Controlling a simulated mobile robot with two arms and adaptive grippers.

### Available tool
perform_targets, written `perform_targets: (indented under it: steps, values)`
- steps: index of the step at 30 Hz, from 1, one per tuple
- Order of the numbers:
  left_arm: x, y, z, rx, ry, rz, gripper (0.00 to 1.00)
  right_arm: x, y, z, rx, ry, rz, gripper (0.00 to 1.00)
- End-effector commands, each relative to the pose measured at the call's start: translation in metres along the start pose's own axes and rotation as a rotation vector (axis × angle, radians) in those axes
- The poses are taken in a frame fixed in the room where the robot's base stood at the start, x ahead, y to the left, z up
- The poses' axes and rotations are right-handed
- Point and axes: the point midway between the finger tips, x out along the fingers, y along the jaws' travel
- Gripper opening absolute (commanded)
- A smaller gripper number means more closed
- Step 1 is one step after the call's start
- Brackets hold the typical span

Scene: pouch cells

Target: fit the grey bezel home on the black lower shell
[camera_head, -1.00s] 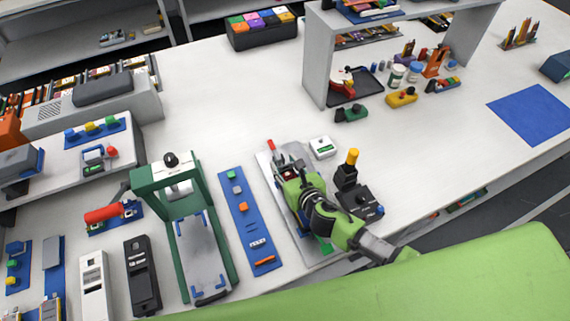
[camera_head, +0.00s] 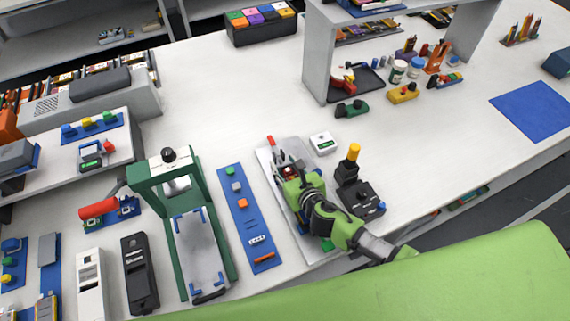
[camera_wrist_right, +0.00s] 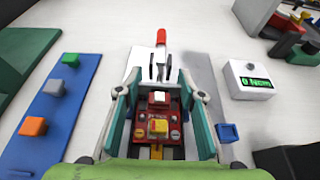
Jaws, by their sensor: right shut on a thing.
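My right gripper (camera_head: 287,174) is over the pale fixture plate (camera_head: 266,163), fingers pointing to its far end. Whether the block touches the plate is unclear. A light grey slotted piece (camera_head: 90,285), probably the bezel, lies at the lower left. A black slotted piece (camera_head: 140,273), probably the lower shell, lies beside it, apart. My left gripper is not in view.
A red-tipped clamp (camera_wrist_right: 161,40) stands beyond the fingers. A white display box (camera_head: 322,143) and a black joystick-like unit (camera_head: 357,190) stand to the right. A blue strip (camera_head: 249,218) and a green press frame (camera_head: 205,190) stand left. The table behind is mostly clear.

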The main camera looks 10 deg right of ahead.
Motion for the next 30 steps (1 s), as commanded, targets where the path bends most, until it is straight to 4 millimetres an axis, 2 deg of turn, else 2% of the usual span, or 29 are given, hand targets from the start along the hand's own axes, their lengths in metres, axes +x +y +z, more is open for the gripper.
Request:
perform_targets:
  steps: [9, 10, 12, 23, 26, 30]
  values:
    - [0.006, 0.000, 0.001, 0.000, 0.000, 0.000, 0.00, 0.003, 0.000, -0.008, 0.001, 0.000, 0.000, 0.27]
    - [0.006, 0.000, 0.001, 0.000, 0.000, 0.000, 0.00, 0.003, 0.000, -0.007, 0.002, 0.000, 0.000, 0.41]
    - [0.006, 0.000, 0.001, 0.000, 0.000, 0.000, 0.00, 0.003, 0.000, -0.007, 0.002, 0.001, 0.000, 0.55]
    - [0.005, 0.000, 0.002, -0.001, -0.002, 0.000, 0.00, 0.001, 0.000, -0.007, 0.001, 0.000, 0.000, 0.55]
    - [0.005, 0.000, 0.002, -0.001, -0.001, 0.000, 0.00, -0.006, 0.000, -0.007, 0.000, 0.000, 0.001, 0.55]
    - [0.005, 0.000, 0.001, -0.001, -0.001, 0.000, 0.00, -0.028, 0.000, -0.008, -0.001, 0.002, 0.002, 0.55]
